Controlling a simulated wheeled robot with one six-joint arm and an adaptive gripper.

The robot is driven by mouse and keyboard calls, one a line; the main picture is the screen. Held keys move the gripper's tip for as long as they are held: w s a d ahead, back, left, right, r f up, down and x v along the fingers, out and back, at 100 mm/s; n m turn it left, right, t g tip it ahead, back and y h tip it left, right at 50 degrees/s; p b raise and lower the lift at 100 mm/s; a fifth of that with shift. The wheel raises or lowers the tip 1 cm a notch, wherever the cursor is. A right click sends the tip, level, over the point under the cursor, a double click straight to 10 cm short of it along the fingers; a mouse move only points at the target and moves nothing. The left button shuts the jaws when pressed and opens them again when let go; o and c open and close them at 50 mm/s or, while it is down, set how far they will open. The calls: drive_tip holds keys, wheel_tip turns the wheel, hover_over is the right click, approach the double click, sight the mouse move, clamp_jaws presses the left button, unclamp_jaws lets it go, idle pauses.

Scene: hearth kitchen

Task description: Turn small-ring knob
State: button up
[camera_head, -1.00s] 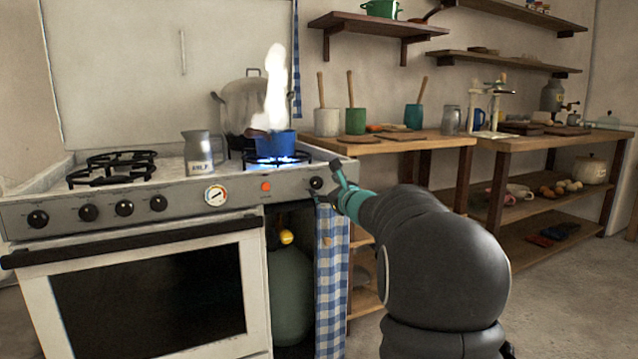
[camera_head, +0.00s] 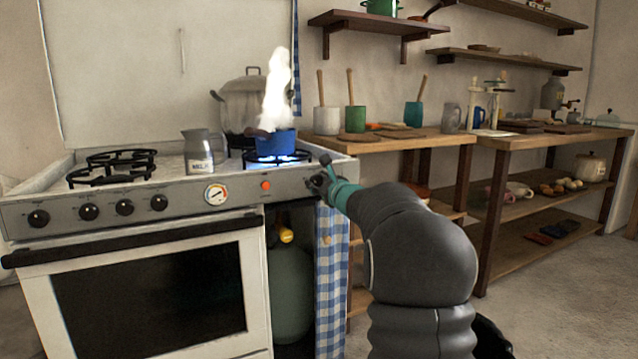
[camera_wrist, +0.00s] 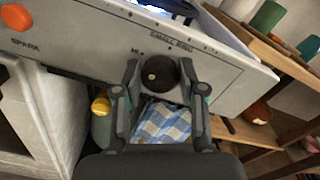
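The small-ring knob (camera_wrist: 158,75) is a round black knob with a pale dot, on the grey stove panel under a "SMALL RING" label in the wrist view. My gripper (camera_wrist: 160,84) has one finger on each side of the knob, with the fingers apart. I cannot tell whether they touch it. In the head view, my gripper (camera_head: 322,180) is at the right end of the stove front and mostly hides the knob. The small ring (camera_head: 277,160) burns with a blue flame under a steaming blue pot (camera_head: 275,145).
An orange spark button (camera_wrist: 16,18) sits left of the knob. A metal jug (camera_head: 198,152) and a large pot (camera_head: 243,100) stand on the stove. A checked cloth (camera_head: 330,270) hangs below the panel, beside a green gas bottle (camera_head: 290,295). A wooden bench (camera_head: 400,143) stands to the right.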

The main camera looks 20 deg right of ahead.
drive_tip(key=shift+m, duration=0.3)
drive_tip(key=m+p, duration=0.1)
drive_tip(key=m, duration=0.1)
drive_tip(key=shift+d+r+m, duration=0.1)
drive_tip(key=shift+m, duration=0.3)
drive_tip(key=m+p, duration=0.1)
drive_tip(key=m, duration=0.2)
drive_tip(key=shift+m, duration=0.3)
drive_tip(key=m+p, duration=0.2)
drive_tip(key=m, duration=0.2)
drive_tip(key=shift+d+p, duration=0.15)
drive_tip(key=shift+p, duration=0.25)
drive_tip(key=shift+m+p, duration=0.75)
drive_tip(key=shift+m, duration=0.75)
drive_tip(key=shift+f, duration=0.2)
drive_tip(key=o, duration=1.1)
drive_tip(key=shift+o, duration=0.2)
drive_tip(key=shift+s, duration=0.1)
